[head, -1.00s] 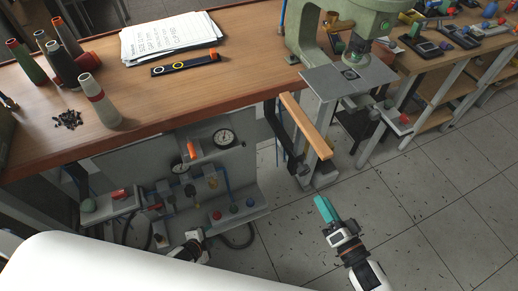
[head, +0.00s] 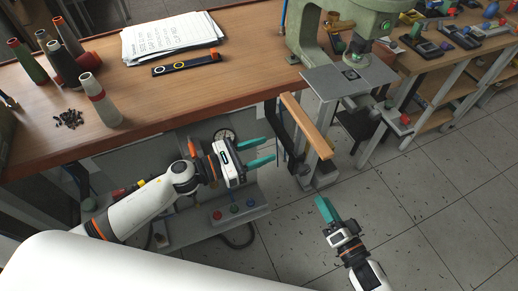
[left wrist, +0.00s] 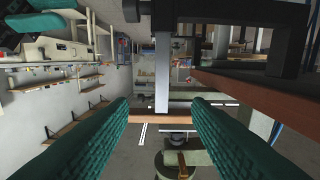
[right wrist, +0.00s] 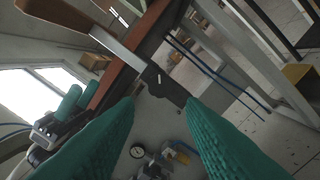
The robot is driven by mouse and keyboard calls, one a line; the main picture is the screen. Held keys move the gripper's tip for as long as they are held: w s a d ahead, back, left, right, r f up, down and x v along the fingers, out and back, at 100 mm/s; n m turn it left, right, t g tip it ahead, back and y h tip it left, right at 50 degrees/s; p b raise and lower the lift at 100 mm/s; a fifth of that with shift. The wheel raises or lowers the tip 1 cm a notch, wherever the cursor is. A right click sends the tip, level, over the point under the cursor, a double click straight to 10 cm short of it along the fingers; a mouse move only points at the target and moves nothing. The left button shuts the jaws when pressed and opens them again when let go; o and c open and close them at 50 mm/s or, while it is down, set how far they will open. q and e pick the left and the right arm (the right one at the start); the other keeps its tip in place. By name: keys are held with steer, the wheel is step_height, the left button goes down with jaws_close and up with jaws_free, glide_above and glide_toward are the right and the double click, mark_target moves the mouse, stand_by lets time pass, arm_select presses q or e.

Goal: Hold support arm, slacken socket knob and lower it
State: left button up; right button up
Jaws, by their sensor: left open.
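What looks like the support arm (head: 305,125), a wooden-topped bar on a black bracket (head: 283,137), stands out from the front edge of the bench below the green machine. I cannot clearly make out the socket knob; a small dark part (head: 303,163) sits near the bracket's foot. My left gripper (head: 273,150) is open and empty, left of the bracket, its teal fingers pointing toward it. My right gripper (head: 323,204) is below the support arm, apart from it. In the right wrist view its fingers (right wrist: 160,100) are apart with nothing between them.
The wooden bench (head: 230,85) carries cones, papers (head: 172,37) and a level. The green machine (head: 352,25) with its square plate (head: 345,82) stands at the back. A pneumatic panel with a gauge (right wrist: 137,151) is under the bench.

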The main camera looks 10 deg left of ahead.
mark_target(298, 137)
arm_select(q)
steer(key=x, duration=1.2)
steer(key=shift+w+r, duration=0.1)
steer(key=shift+a, duration=0.1)
jaws_close()
